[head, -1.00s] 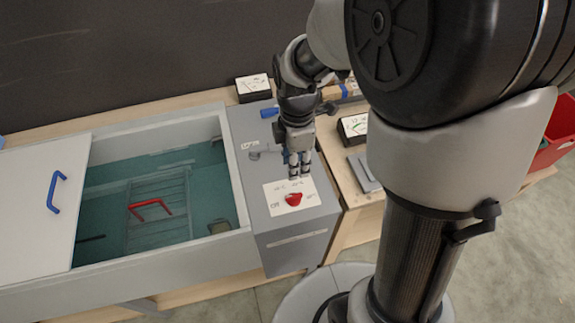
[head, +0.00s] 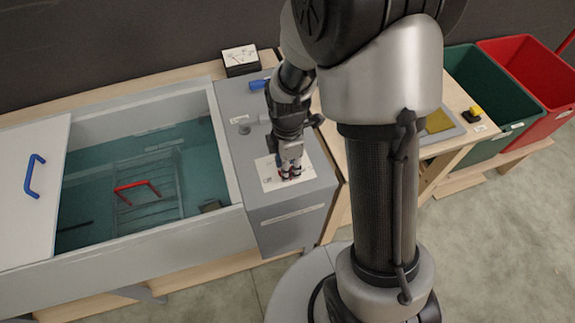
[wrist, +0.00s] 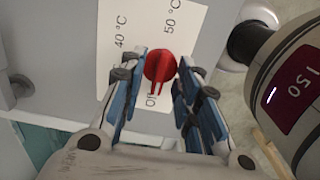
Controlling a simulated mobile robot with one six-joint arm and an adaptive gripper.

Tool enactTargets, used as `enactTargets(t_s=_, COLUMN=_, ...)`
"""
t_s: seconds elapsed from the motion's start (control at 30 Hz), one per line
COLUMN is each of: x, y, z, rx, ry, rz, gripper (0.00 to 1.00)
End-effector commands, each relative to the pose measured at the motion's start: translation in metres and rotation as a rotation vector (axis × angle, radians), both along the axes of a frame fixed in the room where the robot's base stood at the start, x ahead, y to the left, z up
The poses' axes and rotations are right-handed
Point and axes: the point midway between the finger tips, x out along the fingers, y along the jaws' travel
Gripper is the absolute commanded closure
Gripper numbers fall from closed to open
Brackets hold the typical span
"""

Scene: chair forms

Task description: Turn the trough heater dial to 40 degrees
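The red dial (wrist: 160,66) sits on a white label plate (wrist: 182,28) printed with "40 °C" at left, "50 °C" at right and "Off" below. Its pointer ridge is turned toward "Off". My gripper (wrist: 163,72) is open, with a blue-padded finger on each side of the dial; I cannot tell whether either pad touches it. In the head view, my gripper (head: 290,172) is down over the plate (head: 268,181) on top of the grey heater housing (head: 290,215) and mostly hides the dial.
The water-filled trough (head: 235,222) with a red handle (head: 136,189) inside stands left of the housing. A white lid (head: 30,225) with a blue handle covers its left end.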

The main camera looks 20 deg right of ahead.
Motion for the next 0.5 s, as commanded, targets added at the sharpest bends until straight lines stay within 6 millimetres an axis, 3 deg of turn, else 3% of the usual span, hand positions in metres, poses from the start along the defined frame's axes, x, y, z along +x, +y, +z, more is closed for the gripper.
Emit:
enactTargets(t_s=0.13, x=0.0, y=0.0, z=0.0003, rx=0.0, ry=0.0, rz=0.0, gripper=0.71)
enactTargets(t_s=0.5, x=0.0, y=0.0, z=0.0004, rx=0.0, ry=0.0, rz=0.0, gripper=0.96)
